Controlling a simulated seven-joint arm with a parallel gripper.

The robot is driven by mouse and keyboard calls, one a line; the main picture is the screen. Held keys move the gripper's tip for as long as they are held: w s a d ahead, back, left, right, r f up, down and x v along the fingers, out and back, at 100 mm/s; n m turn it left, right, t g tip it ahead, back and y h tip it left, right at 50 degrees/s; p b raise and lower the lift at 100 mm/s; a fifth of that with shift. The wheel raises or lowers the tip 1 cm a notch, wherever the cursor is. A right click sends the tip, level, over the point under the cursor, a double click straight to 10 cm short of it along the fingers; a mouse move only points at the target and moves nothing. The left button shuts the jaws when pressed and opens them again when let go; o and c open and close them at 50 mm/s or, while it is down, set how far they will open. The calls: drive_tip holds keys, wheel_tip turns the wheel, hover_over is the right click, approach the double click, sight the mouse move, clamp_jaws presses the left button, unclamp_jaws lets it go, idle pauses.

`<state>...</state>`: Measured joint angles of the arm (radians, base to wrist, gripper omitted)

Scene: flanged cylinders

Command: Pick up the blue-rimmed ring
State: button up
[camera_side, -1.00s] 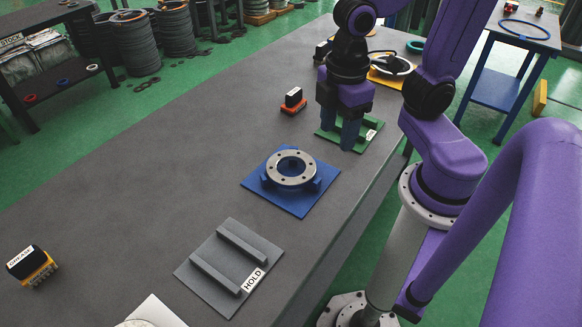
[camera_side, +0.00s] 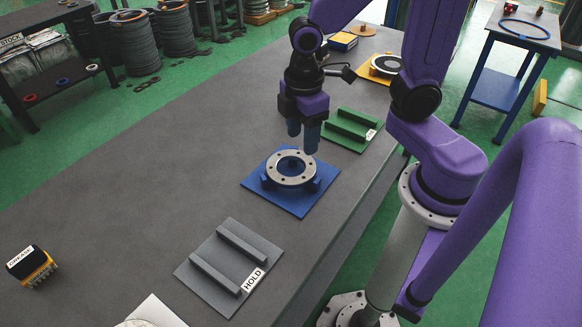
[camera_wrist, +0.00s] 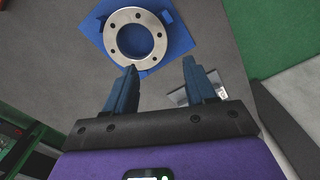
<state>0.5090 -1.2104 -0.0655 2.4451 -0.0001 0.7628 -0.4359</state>
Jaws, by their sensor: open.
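A grey metal flanged ring (camera_side: 292,169) with bolt holes lies flat on blue blocks on a blue square plate (camera_side: 301,206). Blue shows around and inside it, but I cannot tell whether its own rim is blue. The ring also shows in the wrist view (camera_wrist: 135,39), at the top, ahead of the fingers. My gripper (camera_side: 302,138) is open and empty, fingers pointing down, above and just behind the ring in the side view. In the wrist view the fingertips (camera_wrist: 160,67) are wide apart, with bare bench between them.
A green plate with two bars (camera_side: 349,130) is empty behind the gripper. A grey plate marked HOLD (camera_side: 210,277) is empty in front. A yellow plate (camera_side: 374,76) with another ring (camera_side: 386,65) stands at the back. A GREASE block (camera_side: 31,267) is far left.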

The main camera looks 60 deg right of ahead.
sight(301, 178)
drive_tip(key=shift+f, duration=5.85)
clamp_jaws()
